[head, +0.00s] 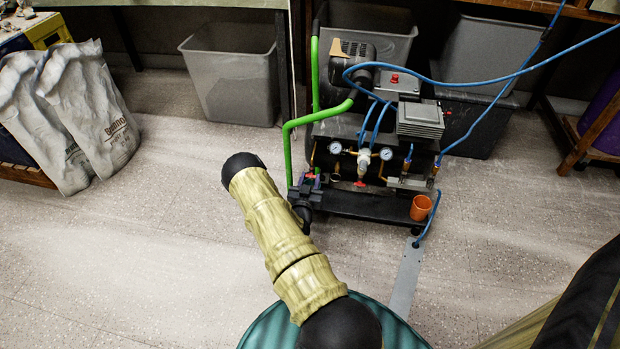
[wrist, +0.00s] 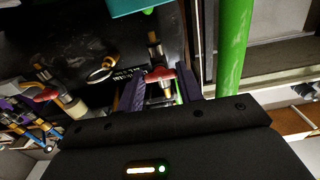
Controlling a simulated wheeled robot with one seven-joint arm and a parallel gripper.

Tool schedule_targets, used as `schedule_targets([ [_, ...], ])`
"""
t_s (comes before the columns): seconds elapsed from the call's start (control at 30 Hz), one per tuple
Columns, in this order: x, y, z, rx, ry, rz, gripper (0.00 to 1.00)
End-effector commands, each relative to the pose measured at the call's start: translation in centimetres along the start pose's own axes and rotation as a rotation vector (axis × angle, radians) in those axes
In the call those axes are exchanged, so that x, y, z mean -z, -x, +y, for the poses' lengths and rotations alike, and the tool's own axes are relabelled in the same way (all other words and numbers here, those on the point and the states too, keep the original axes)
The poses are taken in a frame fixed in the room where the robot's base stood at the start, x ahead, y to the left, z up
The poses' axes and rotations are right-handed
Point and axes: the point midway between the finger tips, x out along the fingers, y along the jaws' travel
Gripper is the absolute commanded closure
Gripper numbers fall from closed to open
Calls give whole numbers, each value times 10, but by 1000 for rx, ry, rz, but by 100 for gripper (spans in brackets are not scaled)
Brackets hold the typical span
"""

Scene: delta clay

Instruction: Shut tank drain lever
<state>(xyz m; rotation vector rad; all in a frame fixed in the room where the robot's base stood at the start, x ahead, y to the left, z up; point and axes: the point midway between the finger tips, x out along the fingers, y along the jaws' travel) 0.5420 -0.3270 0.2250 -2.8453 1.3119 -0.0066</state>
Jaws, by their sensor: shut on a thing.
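The compressor's black tank (head: 345,130) stands ahead of me on a low black base. A small valve lever with a red handle (wrist: 160,74) on a brass fitting shows in the wrist view, between my two purple fingers. My gripper (wrist: 161,88) is shut on this red lever, one finger on each side. In the head view my gripper (head: 309,184) is at the left end of the compressor, beside the green pipe, and the lever is mostly hidden there. A second red handle (wrist: 45,94) shows at the left of the wrist view, apart from my gripper.
The green pipe (head: 289,150) rises close beside my gripper. Blue hoses (head: 470,85) cross the compressor's top and right. An orange cup (head: 421,207) stands on the base's right end. Grey bins (head: 232,80) stand behind; sacks (head: 85,115) lean at left. The left floor is clear.

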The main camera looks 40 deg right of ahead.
Motion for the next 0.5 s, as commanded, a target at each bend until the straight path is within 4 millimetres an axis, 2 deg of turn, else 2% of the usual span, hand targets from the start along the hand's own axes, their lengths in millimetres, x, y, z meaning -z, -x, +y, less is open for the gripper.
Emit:
schedule_targets([
  [0.37, -2, 1, 0, 0, -6, -3, 86],
  [0.4, -2, 1, 0, -1, -6, -3, 58],
  [0.5, -1, 1, 0, -1, -6, -3, 42],
])
